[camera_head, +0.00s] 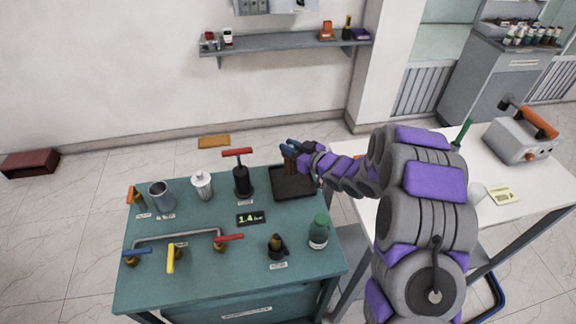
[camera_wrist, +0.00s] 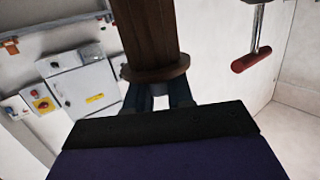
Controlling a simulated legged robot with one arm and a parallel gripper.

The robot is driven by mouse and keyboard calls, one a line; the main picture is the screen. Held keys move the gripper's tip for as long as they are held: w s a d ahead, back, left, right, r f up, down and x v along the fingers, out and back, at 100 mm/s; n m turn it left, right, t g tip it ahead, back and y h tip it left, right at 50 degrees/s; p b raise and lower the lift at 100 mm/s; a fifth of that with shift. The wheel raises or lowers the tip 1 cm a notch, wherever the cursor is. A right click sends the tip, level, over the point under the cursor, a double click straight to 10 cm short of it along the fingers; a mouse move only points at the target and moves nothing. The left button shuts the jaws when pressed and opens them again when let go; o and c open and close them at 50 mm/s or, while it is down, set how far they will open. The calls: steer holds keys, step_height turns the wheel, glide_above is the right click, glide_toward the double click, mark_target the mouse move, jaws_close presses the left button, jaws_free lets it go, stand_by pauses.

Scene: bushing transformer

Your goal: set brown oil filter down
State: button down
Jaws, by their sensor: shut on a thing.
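My gripper (camera_head: 290,147) is shut on the brown oil filter (camera_head: 289,163) at the back right of the green table. The filter shows as a brown ribbed cylinder with a wider flange in the wrist view (camera_wrist: 150,40), where it rises between my fingers (camera_wrist: 160,96). In the head view the filter is over the black tray (camera_head: 294,188). I cannot tell whether its lower end touches the tray. The visible part of the tray looks empty.
A black pump with a red handle (camera_head: 241,177) stands just left of the tray. A white canister (camera_head: 202,185), a grey cup (camera_head: 162,196) and a green bottle (camera_head: 319,232) also stand on the green table (camera_head: 200,270). A white table (camera_head: 535,185) is at the right.

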mark_target(287, 160)
steer(key=shift+w+d+f, duration=0.1)
steer(key=shift+d+f, duration=0.85)
steer(key=shift+d, duration=0.1)
steer(key=shift+f, duration=0.35)
steer(key=a+f, duration=0.1)
steer(key=a+f+b, duration=0.1)
steer(key=f, duration=0.1)
steer(key=shift+a+f, duration=0.15)
steer(key=shift+a, duration=0.3)
steer(key=c, duration=1.3)
jaws_free()
steer(key=shift+d, duration=0.35)
steer(key=o, duration=0.3)
steer(key=shift+d+r, duration=0.25)
steer(key=shift+d, duration=0.6)
steer(key=shift+a, duration=0.65)
steer(key=shift+s, duration=0.25)
steer(key=shift+p+v, duration=0.9)
steer(key=shift+v, duration=4.8)
